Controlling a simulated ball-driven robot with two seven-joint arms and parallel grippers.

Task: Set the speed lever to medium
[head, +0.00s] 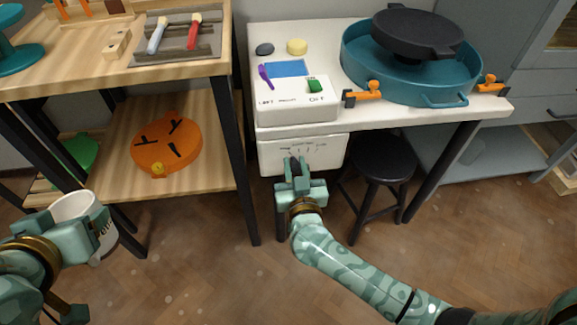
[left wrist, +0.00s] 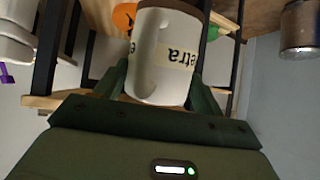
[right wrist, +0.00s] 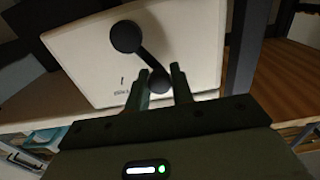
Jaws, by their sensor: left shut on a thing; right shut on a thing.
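The speed lever (right wrist: 148,59) is a dark arm with a round hub at one end and a knob at the other. It is on a white front panel (right wrist: 190,40), which hangs under the table in the head view (head: 325,160). My right gripper (head: 296,165) is shut on the lever's knob, as the right wrist view shows (right wrist: 160,80). In the head view it hides most of the lever. Small scale marks show above the gripper, too small to read. My left gripper (left wrist: 160,88) is shut on a white mug (left wrist: 160,55) with a lettered band.
A white control box (head: 295,108) with a green switch (head: 315,86) sits above the panel. A teal basin (head: 365,75) with orange clamps stands on the white table. A dark stool (head: 381,168) is right of the panel. A wooden shelf unit (head: 190,80) stands left.

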